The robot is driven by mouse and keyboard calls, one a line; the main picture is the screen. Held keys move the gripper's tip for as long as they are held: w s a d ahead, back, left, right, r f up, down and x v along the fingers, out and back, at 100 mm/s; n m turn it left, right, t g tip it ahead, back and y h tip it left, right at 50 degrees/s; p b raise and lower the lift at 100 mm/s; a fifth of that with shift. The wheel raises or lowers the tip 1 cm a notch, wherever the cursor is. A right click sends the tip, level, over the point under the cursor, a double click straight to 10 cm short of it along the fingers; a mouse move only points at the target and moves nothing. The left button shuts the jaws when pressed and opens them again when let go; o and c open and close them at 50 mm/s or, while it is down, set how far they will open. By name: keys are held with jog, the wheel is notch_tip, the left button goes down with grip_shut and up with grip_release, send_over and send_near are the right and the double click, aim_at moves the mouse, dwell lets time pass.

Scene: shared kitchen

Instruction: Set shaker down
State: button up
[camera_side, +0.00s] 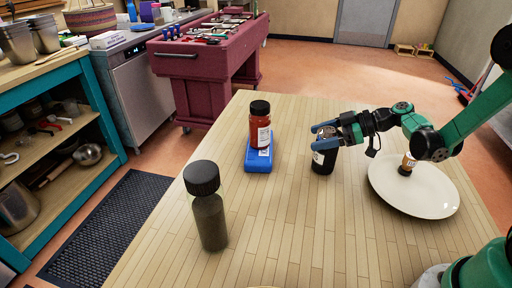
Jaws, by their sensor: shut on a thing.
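A white plate (435,204) on the right holds a small brown jar with a pale label (408,163). A red jar (260,128) stands on a blue block (258,160) to the left. A dark, black-capped bottle (209,215) stands front left. The middle front table is clear.

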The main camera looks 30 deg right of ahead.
jog(key=shift+f, duration=0.2)
jog(key=o, duration=1.4)
jog(key=shift+c, duration=0.2)
jog(key=shift+r, duration=0.1)
jog(key=v, duration=1.2)
jog(key=s+a+r+m+g+h, duration=0.1)
jog(key=s+a+m+h, duration=0.3)
jog(key=a+m+h, duration=0.5)
jog(key=shift+a+r+m+h, duration=0.3)
jog(key=shift+a+r, duration=0.15)
jog(key=shift+a, duration=1.5)
